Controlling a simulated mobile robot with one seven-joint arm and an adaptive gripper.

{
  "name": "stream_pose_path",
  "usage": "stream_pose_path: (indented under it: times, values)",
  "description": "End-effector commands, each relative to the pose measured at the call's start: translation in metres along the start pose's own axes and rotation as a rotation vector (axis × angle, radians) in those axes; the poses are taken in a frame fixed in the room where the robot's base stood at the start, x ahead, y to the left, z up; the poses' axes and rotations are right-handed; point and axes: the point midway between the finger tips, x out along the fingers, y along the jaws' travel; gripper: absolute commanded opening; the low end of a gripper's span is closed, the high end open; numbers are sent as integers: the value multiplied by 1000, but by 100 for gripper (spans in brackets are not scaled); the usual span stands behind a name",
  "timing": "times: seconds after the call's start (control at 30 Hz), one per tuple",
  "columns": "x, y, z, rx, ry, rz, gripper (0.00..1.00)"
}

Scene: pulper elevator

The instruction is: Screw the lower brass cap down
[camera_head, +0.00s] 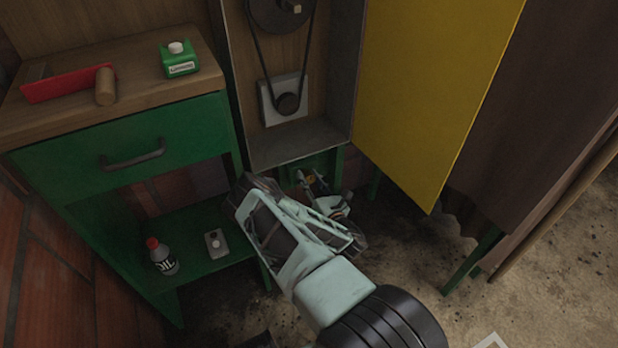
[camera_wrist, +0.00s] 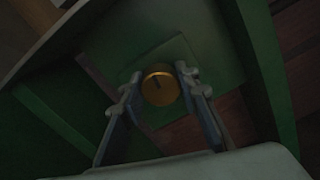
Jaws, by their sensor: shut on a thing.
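The lower brass cap (camera_wrist: 160,86) is a round gold disc with a dark slot or mark on its face, set against a green plate (camera_wrist: 180,55) in the wrist view. My gripper (camera_wrist: 159,88) has one finger on each side of the cap and is shut on it. In the head view my gripper (camera_head: 312,180) reaches in low, under the open cabinet, and the cap is too small there to tell apart from the fingers. How far the cap is screwed in cannot be told.
Above my gripper is the open cabinet with a belt and pulley (camera_head: 288,103). A yellow door (camera_head: 430,90) hangs open to the right. On the left, a green workbench (camera_head: 130,150) holds a red-bladed tool (camera_head: 65,87) and a green box (camera_head: 179,62); an oil bottle (camera_head: 161,256) stands on its lower shelf.

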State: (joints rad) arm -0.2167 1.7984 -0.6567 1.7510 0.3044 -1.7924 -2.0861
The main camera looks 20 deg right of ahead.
Motion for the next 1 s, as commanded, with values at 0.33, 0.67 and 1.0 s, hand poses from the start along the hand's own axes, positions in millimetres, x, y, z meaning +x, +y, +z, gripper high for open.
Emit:
stream_pose_path:
  times: [0.33, 0.67, 1.0]
  values:
    - [1, 0, 2, 314, 4, -1, 5]
    - [1, -1, 3, 627, 9, -3, 5]
    - [1, -1, 3, 951, 15, -3, 5]
